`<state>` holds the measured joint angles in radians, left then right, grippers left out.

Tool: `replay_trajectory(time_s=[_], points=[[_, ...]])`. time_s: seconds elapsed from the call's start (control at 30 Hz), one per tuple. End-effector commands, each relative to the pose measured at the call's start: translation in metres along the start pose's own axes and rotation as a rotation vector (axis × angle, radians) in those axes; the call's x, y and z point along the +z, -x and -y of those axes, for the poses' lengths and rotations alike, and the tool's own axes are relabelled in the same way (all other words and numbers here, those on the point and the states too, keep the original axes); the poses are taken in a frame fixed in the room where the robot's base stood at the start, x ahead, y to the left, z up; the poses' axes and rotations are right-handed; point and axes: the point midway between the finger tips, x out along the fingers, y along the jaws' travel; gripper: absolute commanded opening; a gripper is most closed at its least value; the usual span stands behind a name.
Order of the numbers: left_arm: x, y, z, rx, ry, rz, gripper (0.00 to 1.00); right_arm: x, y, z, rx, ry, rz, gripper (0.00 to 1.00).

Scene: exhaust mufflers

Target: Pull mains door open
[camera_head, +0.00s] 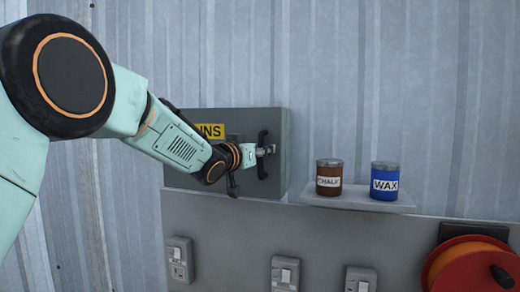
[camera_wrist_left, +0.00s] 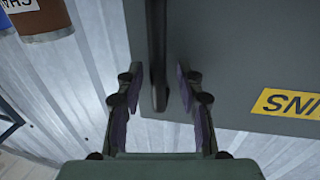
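The grey mains box (camera_head: 220,122) hangs on the corrugated wall in the head view, its door looking shut. A yellow label (camera_head: 211,131), partly hidden by my left arm, also shows in the left wrist view (camera_wrist_left: 294,104). A dark upright handle (camera_head: 262,171) is on the right part of the door. My left gripper (camera_head: 268,150) is at the handle's middle. In the left wrist view the handle (camera_wrist_left: 158,60) stands between the spread fingers (camera_wrist_left: 158,85), with a gap visible on both sides. My right gripper is not in view.
A small shelf (camera_head: 345,200) right of the box holds a brown chalk tin (camera_head: 329,178) and a blue wax tin (camera_head: 384,182). Below are several switches (camera_head: 285,273) on a grey panel (camera_head: 330,235) and an orange reel (camera_head: 470,266) at lower right.

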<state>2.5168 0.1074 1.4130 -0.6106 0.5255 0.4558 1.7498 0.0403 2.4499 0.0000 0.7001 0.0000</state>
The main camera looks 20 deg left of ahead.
Motion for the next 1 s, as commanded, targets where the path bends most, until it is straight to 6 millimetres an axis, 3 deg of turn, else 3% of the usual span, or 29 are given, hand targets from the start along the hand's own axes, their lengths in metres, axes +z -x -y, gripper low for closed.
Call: replay_trajectory(time_s=[0.13,0.57,1.0], points=[[0.0003,0.0002,0.0,0.0,0.0,0.0,0.36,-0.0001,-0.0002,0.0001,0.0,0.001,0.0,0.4],[0.0002,0.0002,-0.001,0.002,-0.002,0.0,0.0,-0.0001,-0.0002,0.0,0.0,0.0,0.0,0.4],[0.0007,0.0003,-0.0004,0.0,-0.001,0.001,0.0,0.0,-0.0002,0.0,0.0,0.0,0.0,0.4]])
